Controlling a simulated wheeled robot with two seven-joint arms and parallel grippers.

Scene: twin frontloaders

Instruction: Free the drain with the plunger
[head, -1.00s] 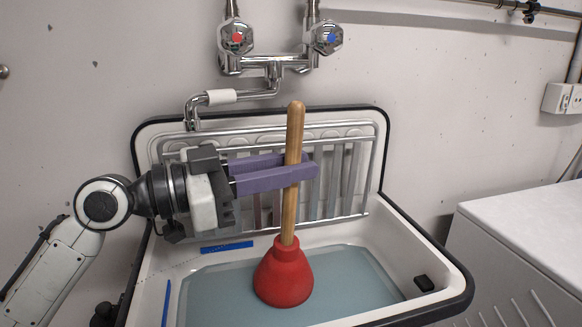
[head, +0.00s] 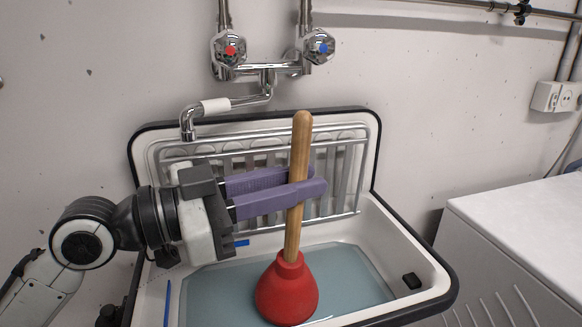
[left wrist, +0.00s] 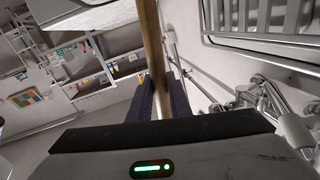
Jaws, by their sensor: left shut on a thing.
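The plunger has a red rubber cup (head: 287,291) and a wooden handle (head: 300,140). It stands nearly upright in the sink (head: 408,240), its handle leaning slightly right. Its cup is in or over the bluish water (head: 345,268); the bottom of the cup and the drain are hidden. My left gripper (head: 308,188) comes in from the left, with its purple fingers shut on the handle around mid-height. In the left wrist view the handle (left wrist: 152,45) runs between the fingers. My right gripper is not in view.
A tap with a red-marked and a blue-marked knob (head: 318,46) is on the wall above, its spout (head: 188,122) behind the gripper. A metal rack (head: 345,175) lines the sink's back. A white machine (head: 520,225) stands at right.

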